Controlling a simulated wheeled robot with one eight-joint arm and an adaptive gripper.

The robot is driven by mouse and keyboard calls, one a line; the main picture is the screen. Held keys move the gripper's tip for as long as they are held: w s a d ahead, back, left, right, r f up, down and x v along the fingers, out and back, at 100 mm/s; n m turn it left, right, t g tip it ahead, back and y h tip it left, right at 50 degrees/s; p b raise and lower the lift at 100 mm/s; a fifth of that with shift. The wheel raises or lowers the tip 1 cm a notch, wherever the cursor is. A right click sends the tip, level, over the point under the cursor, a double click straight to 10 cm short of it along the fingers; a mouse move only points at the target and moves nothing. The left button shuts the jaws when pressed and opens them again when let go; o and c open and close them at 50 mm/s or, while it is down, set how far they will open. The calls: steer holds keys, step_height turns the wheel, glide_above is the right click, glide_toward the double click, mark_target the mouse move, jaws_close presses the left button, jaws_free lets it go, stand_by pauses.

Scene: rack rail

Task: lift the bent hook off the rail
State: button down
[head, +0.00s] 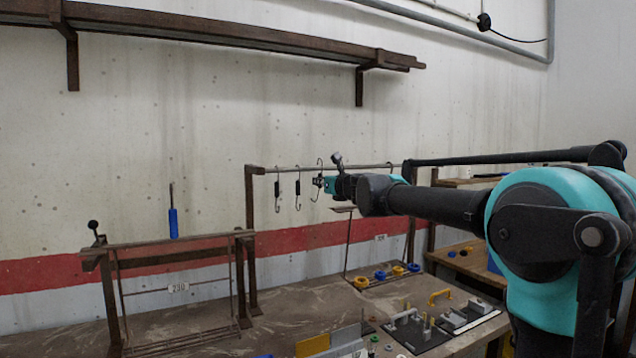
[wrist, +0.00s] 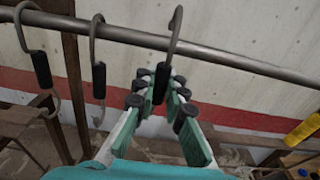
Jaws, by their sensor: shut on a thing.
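Three dark hooks with black sleeves are at the rail (head: 350,167), which also crosses the wrist view (wrist: 255,66). The rightmost, leaning hook, the bent hook (wrist: 174,35), is between my jaws. It also shows in the head view (head: 319,162). My gripper (wrist: 161,82) is shut on its black sleeve just below the rail; in the head view my gripper (head: 326,184) comes from the right. The hook's upper curve rises above the rail; whether it bears on the rail is unclear. Its lower end is mostly hidden by my fingers in the wrist view.
The middle hook (wrist: 98,78) and the left hook (wrist: 41,68) hang to the left of my gripper, the middle one close by. A rail post (head: 250,215) stands further left. A workbench (head: 290,305) with small parts lies below. Open wall is behind.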

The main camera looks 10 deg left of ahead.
steer(key=v, duration=0.7)
steer(key=shift+s, duration=0.15)
stand_by(0.3)
steer(key=shift+d, duration=0.1)
